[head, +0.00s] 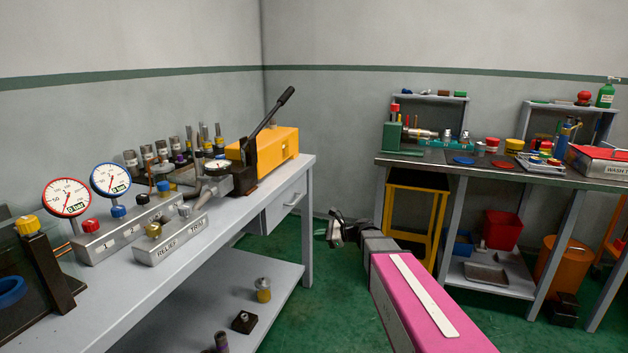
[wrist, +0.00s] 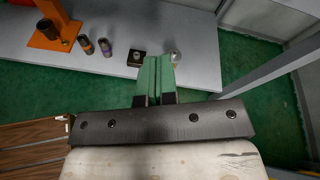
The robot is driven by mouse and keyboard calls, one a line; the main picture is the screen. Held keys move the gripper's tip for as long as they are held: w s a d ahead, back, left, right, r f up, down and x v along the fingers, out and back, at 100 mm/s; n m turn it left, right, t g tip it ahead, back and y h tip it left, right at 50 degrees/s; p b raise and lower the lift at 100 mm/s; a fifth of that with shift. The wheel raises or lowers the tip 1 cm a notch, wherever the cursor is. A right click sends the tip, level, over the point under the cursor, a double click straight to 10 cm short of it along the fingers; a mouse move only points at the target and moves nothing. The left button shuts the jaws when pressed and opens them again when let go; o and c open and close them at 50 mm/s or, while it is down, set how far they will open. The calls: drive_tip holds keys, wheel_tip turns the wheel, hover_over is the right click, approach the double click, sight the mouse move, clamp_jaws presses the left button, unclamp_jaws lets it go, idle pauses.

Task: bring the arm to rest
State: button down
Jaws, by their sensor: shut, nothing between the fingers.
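My gripper (head: 336,228) is at the end of my arm in the head view, past the right end of the grey workbench (head: 283,292) and above the green floor. In the wrist view my gripper (wrist: 154,80) shows two green fingers side by side, shut with nothing between them. It points over the bench's lower shelf (wrist: 195,40). A dark square block (head: 244,321) and a yellow-and-grey fitting (head: 263,289) stand on that shelf. The fingers appear apart from them.
The bench top holds two gauges (head: 67,198), a block marked RELIEF (head: 170,237) and a yellow pump (head: 277,150) with a raised lever. A second table (head: 452,163) stands at the right, with a yellow stool (head: 411,180) and red bin (head: 502,229). Green floor lies between.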

drive_tip(key=s+d+f+n+g+h, duration=0.2)
drive_tip(key=s+d+f+n+h, duration=0.3)
drive_tip(key=s, duration=0.5)
drive_tip(key=s+d+f+n+g+h, duration=0.2)
drive_tip(key=s+d+f+n+h, duration=0.4)
drive_tip(key=s+d+n+h, duration=0.3)
drive_tip(key=s+d+n, duration=0.1)
drive_tip(key=d+n, duration=0.2)
drive_tip(key=shift+s+f, duration=0.3)
drive_tip(key=shift+s, duration=0.05)
